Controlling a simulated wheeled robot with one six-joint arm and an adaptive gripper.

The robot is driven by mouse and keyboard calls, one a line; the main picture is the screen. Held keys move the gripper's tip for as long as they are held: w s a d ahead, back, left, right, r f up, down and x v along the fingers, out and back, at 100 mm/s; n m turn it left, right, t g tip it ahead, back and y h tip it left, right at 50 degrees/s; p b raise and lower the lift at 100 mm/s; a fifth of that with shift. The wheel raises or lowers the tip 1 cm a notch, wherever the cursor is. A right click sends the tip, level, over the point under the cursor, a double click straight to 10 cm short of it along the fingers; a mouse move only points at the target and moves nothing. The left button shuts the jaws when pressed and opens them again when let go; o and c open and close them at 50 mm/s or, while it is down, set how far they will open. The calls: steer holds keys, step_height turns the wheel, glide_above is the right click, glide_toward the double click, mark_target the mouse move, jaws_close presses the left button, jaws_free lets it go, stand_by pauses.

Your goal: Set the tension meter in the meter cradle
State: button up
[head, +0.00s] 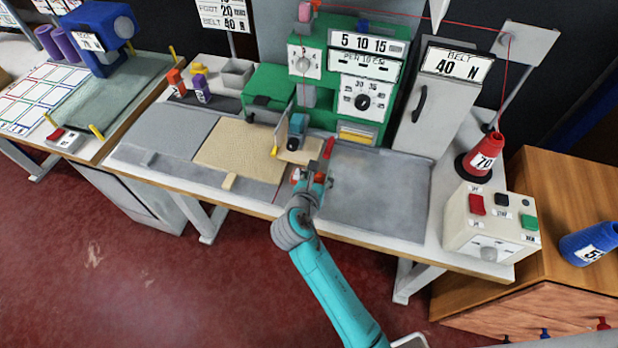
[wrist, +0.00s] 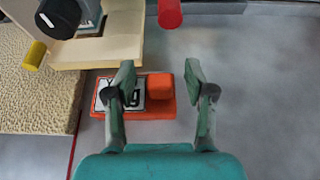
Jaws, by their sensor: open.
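My gripper (head: 312,184) is over the front middle of the sewing table. In the wrist view my gripper (wrist: 160,78) is open, its two fingers apart with nothing held. An orange piece (wrist: 159,88) with a raised block and a white label lies flat below and between the fingers, apart from them as far as I can tell. In the head view my gripper mostly hides it. No thing is clearly marked as the tension meter or the meter cradle, so I cannot tell which they are.
A cream sewing bed (wrist: 110,52) and red cylinder (wrist: 169,13) stand just beyond the fingers. The green machine (head: 325,70) rises behind. A tan rug (head: 240,150) lies left; the grey tabletop (head: 375,195) is clear right. A control box (head: 492,222) stands at the right end.

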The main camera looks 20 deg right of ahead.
jaws_close()
steer(key=shift+r, duration=0.1)
